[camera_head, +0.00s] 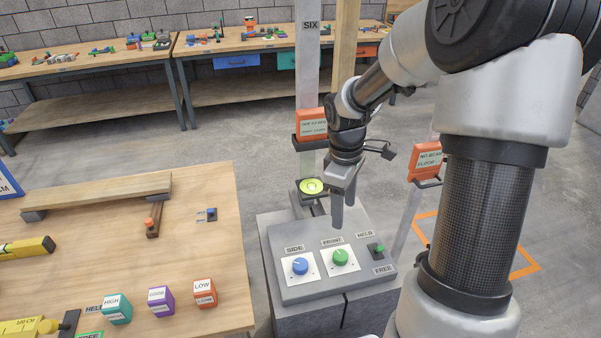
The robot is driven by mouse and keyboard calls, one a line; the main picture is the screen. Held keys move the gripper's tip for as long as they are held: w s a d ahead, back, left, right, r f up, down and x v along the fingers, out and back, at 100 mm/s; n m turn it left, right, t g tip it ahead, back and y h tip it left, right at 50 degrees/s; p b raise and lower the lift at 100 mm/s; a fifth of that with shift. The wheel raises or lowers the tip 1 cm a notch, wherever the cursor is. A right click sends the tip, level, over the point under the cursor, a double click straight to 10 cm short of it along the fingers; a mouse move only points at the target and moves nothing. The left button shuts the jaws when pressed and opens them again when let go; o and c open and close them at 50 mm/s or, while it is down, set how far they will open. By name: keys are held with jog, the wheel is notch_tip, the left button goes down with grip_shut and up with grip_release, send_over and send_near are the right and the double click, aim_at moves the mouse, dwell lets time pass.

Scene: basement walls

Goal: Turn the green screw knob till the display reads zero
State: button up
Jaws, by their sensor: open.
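The green screw knob (340,257) sits on a white plate on the sloped grey panel, under a label reading FRONT. A blue knob (300,265) sits to its left under a label reading SIDE. A round yellow-green bubble level (311,187) stands behind the panel; its reading is too small to make out. No numeric display can be told. My gripper (343,215) points down above and behind the green knob, fingers apart, empty and not touching the knob.
A small green-tipped switch (377,249) stands right of the knob, between HELD and FREE labels. A wooden table (215,260) with coloured blocks is at left. A post marked SIX (308,60) rises behind the panel. An orange tag (427,161) hangs on a post at right.

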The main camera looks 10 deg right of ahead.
aim_at(341, 255)
jog(key=shift+n+y, duration=0.3)
jog(key=shift+y, duration=0.1)
jog(key=f, duration=0.7)
jog(key=w+d+f, duration=0.1)
jog(key=f, duration=0.5)
jog(key=d+f, duration=0.1)
jog(key=f, duration=0.6)
jog(key=shift+w+f+b, duration=0.35)
jog(key=shift+w, duration=0.05)
jog(key=c, duration=1.1)
